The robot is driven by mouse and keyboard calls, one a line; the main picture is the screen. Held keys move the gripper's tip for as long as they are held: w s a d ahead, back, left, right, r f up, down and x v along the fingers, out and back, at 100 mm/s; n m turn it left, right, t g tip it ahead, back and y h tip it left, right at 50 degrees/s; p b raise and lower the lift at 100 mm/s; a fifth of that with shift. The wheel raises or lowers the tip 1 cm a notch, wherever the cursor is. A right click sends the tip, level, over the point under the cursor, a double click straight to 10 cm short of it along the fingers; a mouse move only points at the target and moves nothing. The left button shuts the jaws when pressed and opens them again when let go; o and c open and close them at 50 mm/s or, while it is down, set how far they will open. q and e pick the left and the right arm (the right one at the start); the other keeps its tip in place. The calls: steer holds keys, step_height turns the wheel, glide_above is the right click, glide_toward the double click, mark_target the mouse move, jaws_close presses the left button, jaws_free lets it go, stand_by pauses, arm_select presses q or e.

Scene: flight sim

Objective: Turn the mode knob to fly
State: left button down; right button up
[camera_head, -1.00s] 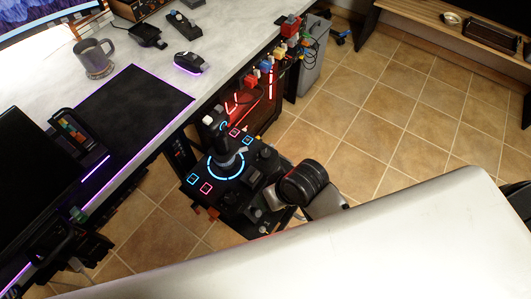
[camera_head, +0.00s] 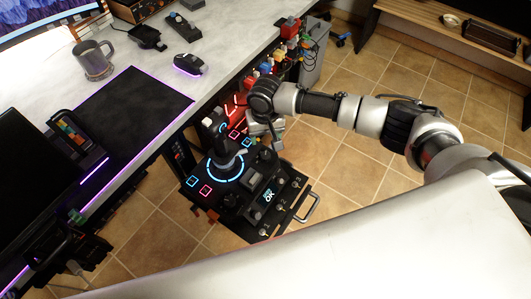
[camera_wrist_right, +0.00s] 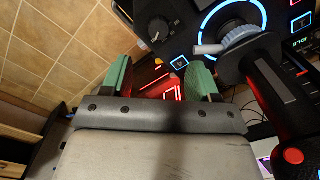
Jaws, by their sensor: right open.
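A black control panel (camera_head: 228,205) holds a joystick (camera_head: 222,150) inside a blue glowing ring. In the right wrist view, a round black knob (camera_wrist_right: 157,30) with a pale pointer mark sits on the panel, beyond my fingertips and apart from them. I cannot read its setting. My right gripper (camera_wrist_right: 160,78) is open and empty, with green finger pads on either side of a gap. In the head view my right gripper (camera_head: 274,138) hangs at the panel's far right edge, partly hiding that corner. My left gripper is not in view.
A small lit screen (camera_head: 269,194) and several toggle switches (camera_head: 265,231) are on the panel's near right part, by a metal handle (camera_head: 312,206). The desk (camera_head: 120,50) with a mug (camera_head: 94,60) and mouse (camera_head: 188,63) lies left. Tiled floor (camera_head: 400,90) is open at right.

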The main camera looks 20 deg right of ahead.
mark_target(266, 155)
step_height(266, 155, down, 11)
steer(key=shift+w+d+r+b, duration=0.1)
steer(key=shift+b, duration=0.95)
